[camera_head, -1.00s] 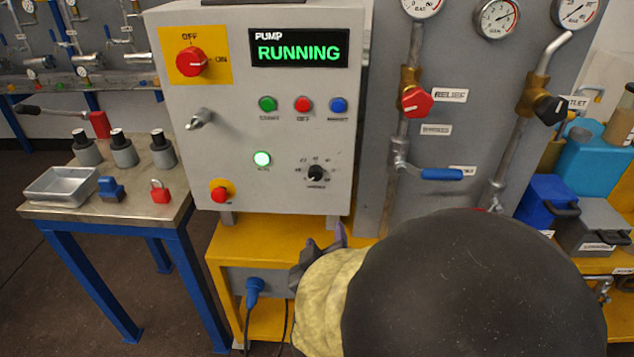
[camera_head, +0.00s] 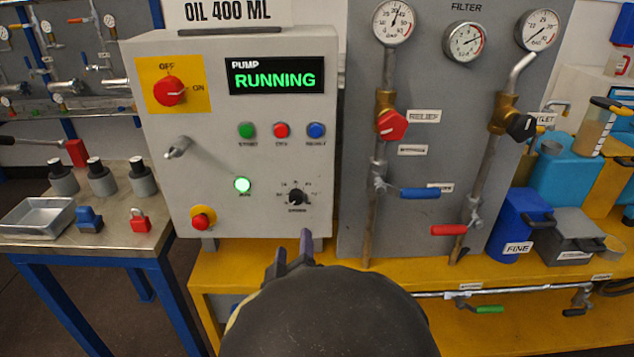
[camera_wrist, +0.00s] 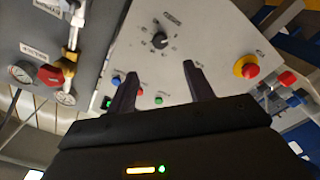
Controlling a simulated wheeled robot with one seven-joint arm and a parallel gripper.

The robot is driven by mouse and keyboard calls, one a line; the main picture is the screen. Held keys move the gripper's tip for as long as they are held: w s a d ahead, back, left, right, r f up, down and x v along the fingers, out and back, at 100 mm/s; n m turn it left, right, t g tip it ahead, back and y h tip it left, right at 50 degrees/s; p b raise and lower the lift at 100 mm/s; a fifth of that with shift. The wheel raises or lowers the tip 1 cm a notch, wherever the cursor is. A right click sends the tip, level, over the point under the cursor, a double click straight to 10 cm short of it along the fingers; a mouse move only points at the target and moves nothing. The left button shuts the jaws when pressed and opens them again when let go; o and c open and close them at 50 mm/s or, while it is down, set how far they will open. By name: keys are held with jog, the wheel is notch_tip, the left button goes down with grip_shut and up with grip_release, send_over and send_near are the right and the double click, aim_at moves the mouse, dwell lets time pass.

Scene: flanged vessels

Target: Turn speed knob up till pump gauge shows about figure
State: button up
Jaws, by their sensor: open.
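The black speed knob (camera_head: 296,198) sits low on the right of the grey pump control box (camera_head: 215,218), with a ring of marks around it. It also shows in the wrist view (camera_wrist: 160,40), beyond my fingertips. My gripper (camera_head: 293,250) is open and empty, just below the box and the knob, not touching it; the wrist view shows its two spread fingers (camera_wrist: 157,78). The display (camera_head: 276,75) reads PUMP RUNNING. Three round gauges are on the panel: left (camera_head: 394,22), middle (camera_head: 464,41) and right (camera_head: 538,30). Their needle values are too small to read surely.
A red emergency button (camera_head: 201,218) and a lit round lamp (camera_head: 243,185) are left of the knob. A red relief valve (camera_head: 391,125) and a blue lever (camera_head: 420,193) stand on pipes to the right. The yellow bench (camera_head: 220,262) lies under the box.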

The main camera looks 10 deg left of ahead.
aim_at(296, 200)
jog(key=b+x, duration=0.1)
jog(key=x, duration=1.2)
jog(key=shift+w+b, duration=0.3)
jog(key=shift+w, duration=0.1)
jog(key=shift+c, duration=0.4)
jog(key=c, duration=0.9)
jog(key=m+b, duration=0.1)
jog(key=m, duration=0.3)
jog(key=shift+f, duration=0.1)
jog(key=shift+m+b, duration=0.5)
jog(key=shift+m, duration=0.4)
jog(key=o, duration=1)
jog(key=shift+s, duration=0.15)
